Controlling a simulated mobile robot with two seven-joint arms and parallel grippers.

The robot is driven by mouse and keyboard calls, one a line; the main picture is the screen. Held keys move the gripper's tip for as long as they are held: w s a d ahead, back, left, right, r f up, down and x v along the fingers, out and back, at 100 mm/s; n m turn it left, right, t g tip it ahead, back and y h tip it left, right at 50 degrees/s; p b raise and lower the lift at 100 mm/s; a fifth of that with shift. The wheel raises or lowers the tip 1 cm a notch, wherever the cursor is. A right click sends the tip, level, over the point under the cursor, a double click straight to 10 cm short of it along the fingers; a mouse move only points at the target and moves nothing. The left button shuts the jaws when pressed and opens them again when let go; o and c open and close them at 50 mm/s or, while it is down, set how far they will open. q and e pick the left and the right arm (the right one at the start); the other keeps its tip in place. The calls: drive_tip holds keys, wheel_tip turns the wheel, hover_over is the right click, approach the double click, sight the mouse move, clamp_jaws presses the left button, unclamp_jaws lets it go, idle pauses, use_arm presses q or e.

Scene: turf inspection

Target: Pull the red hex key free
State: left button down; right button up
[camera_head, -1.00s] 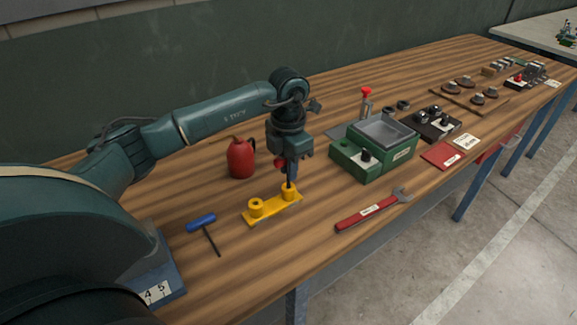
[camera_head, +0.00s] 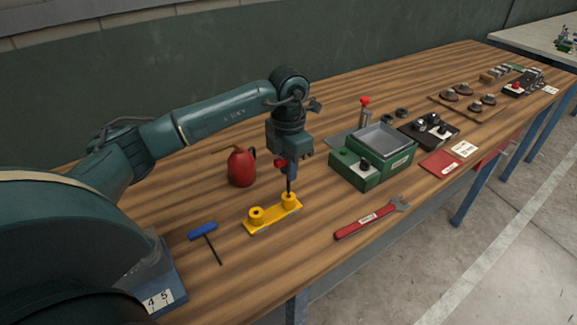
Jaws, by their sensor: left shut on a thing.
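The red hex key (camera_head: 280,163) shows only as a bit of red handle at my left gripper's fingers and a dark shaft below them. My left gripper (camera_head: 289,168) points straight down and is shut on the red handle. The shaft runs down to the right-hand socket of the yellow holder (camera_head: 271,215). I cannot tell how deep its tip sits in the socket. The holder's other socket, on the left, is empty. A blue-handled hex key (camera_head: 203,232) lies on the bench to the left of the holder. My right gripper is not in view.
A red oil can (camera_head: 241,167) stands just left behind my left gripper. A green box with a grey tray (camera_head: 370,176) stands to the right. A red wrench (camera_head: 370,218) lies near the front edge. The wooden bench between holder and wrench is clear.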

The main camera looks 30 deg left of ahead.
use_arm(q)
drive_tip(key=shift+r, duration=0.15)
drive_tip(key=shift+r+p, duration=1.65)
drive_tip(key=shift+r, duration=0.75)
